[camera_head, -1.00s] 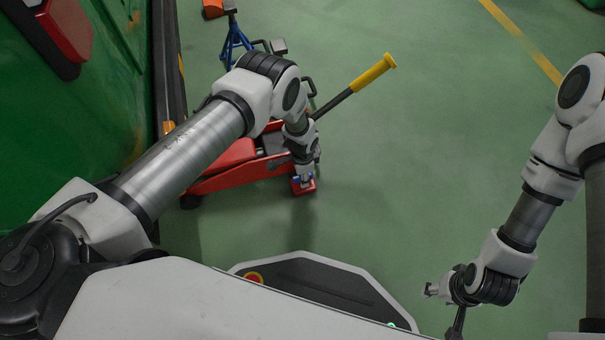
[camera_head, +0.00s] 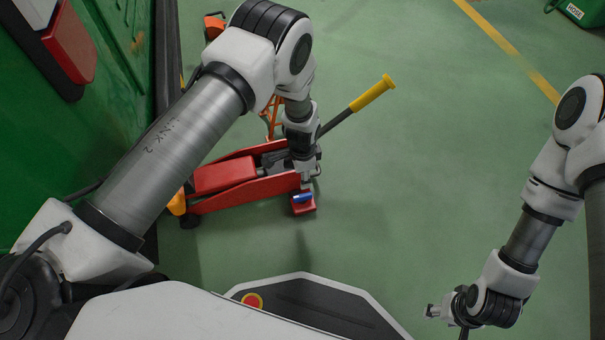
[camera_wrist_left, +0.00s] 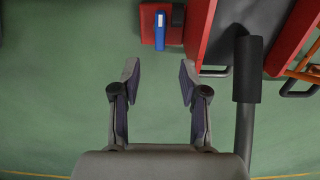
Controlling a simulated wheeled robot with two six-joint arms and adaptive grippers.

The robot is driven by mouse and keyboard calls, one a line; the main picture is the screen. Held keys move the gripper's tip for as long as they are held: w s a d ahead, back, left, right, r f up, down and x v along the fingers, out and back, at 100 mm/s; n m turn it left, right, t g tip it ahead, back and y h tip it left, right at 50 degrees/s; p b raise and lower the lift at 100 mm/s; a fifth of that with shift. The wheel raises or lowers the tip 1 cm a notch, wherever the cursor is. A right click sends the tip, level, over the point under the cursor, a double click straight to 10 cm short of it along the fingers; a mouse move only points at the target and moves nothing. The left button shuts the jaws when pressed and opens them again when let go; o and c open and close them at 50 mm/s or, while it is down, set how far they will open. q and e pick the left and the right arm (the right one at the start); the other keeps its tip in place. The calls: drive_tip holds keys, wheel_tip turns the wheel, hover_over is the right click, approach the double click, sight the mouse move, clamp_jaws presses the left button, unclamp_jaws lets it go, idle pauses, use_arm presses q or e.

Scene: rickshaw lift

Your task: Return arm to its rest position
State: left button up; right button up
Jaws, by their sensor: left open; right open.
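My left arm reaches in from the left in the head view, and its gripper (camera_head: 305,180) hangs over the front end of a red floor jack (camera_head: 240,195). In the left wrist view my left gripper (camera_wrist_left: 160,82) has its two fingers spread wide with only green floor between them. The red jack (camera_wrist_left: 200,30) and a small blue piece (camera_wrist_left: 160,32) on its red end lie beyond the fingertips, apart from them. The blue piece also shows in the head view (camera_head: 302,198). My right gripper (camera_head: 432,312) is at the lower right, over bare floor; its fingers are small there.
The jack's handle with a yellow grip (camera_head: 372,94) slants up to the right, close to my left wrist. A green body with a red lamp (camera_head: 68,50) stands at the left. An orange stand (camera_head: 272,115) is behind my left arm. The floor in the middle is clear.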

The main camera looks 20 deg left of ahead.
idle(0.3)
use_arm(q)
drive_tip(key=s+a+r+n+p, duration=0.1)
drive_tip(key=s+a+r+n, duration=0.15)
drive_tip(key=s, duration=0.75)
drive_tip(key=s+a+r+n+g+p, duration=0.15)
drive_tip(key=s+a+n, duration=0.25)
drive_tip(key=s, duration=0.5)
drive_tip(key=s+a+r+n+p, duration=0.1)
drive_tip(key=s+a+r+n, duration=0.2)
drive_tip(key=s, duration=0.7)
wheel_tip(320, 180, up, 38)
drive_tip(key=w+n+t+p, duration=0.1)
drive_tip(key=n+p, duration=0.1)
drive_tip(key=p, duration=3.6)
drive_tip(key=shift+w, duration=0.4)
